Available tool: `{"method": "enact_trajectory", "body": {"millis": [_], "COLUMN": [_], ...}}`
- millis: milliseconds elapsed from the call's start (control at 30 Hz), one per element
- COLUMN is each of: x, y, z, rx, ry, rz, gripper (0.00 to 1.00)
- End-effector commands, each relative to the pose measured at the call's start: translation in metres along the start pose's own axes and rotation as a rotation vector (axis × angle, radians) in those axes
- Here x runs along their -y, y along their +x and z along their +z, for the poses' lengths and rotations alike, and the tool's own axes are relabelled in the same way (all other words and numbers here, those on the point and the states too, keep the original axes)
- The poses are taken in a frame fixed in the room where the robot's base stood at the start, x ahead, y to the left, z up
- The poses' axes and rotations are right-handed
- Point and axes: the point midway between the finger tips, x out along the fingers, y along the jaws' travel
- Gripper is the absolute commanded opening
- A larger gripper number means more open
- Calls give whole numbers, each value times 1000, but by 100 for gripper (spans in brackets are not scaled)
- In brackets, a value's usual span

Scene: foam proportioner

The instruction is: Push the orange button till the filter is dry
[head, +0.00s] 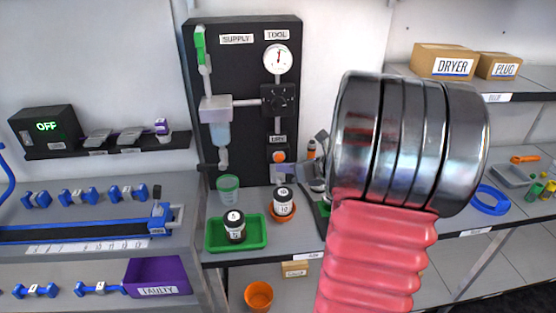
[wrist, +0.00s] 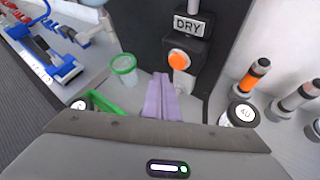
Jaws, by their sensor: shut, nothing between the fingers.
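The orange button (head: 279,156) sits low on the black panel, under a small label. In the wrist view the button (wrist: 180,58) is under a plate reading DRY. My gripper (wrist: 160,80) is shut and empty, its purple fingers together, the tips just below and left of the button there. A gap at the button is hard to judge. A clear bluish bowl (head: 220,134), likely the filter, hangs under the grey block at the panel's left; its dryness cannot be told.
A green-rimmed cup (head: 228,188) stands below the bowl. A green tray (head: 237,246) holds a dark jar (head: 235,226); another jar (head: 283,201) stands in an orange dish. A gauge (head: 278,58) is above.

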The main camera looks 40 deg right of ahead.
Motion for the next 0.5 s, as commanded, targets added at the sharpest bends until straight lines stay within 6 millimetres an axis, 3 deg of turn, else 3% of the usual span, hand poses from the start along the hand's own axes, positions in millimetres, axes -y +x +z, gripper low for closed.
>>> {"method": "enact_trajectory", "body": {"millis": [500], "x": [-18], "y": [-25], "z": [-18], "rx": [1], "ry": [-1], "rz": [0], "gripper": [0]}}
